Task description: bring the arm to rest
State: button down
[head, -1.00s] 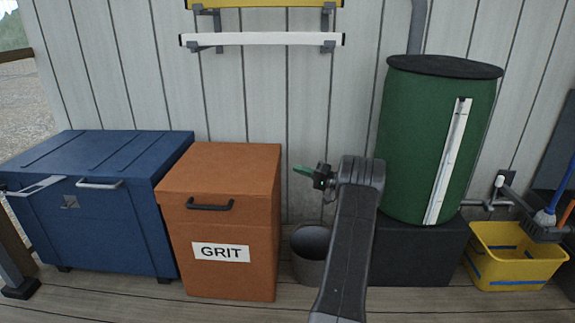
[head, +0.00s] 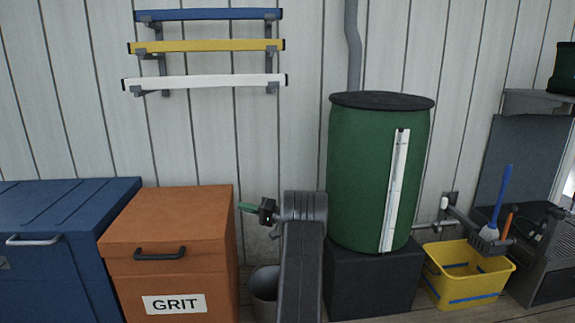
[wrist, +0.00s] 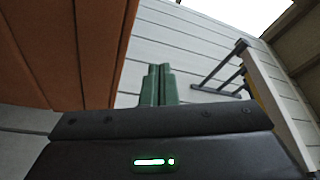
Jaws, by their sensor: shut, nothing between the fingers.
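My gripper (head: 245,207) shows in the head view at the end of my raised dark arm, its green fingers pointing left towards the orange grit bin (head: 187,205). In the wrist view the two green fingers (wrist: 158,84) stand side by side, shut with nothing between them. The orange bin (wrist: 82,50) fills the upper left of that view, close to the fingers. I cannot tell the exact gap between them.
A blue chest (head: 65,205) stands left of the bin. A grey bucket (head: 264,284) is partly behind my arm. Right are a green barrel (head: 360,180) on a dark block (head: 370,285) and a yellow tub (head: 470,290). Coloured rails (head: 205,82) hang on the wall above.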

jog(key=shift+s+a+f+b, duration=0.1)
jog(key=shift+a+f+b, duration=0.2)
jog(key=shift+a, duration=0.45)
jog(key=shift+s+a+f+b, duration=0.2)
jog(key=shift+a+f, duration=0.1)
jog(key=shift+a, duration=0.5)
jog(key=shift+s+a+f+b, duration=0.1)
jog(key=shift+a+f+b, duration=0.2)
jog(key=shift+a, duration=0.45)
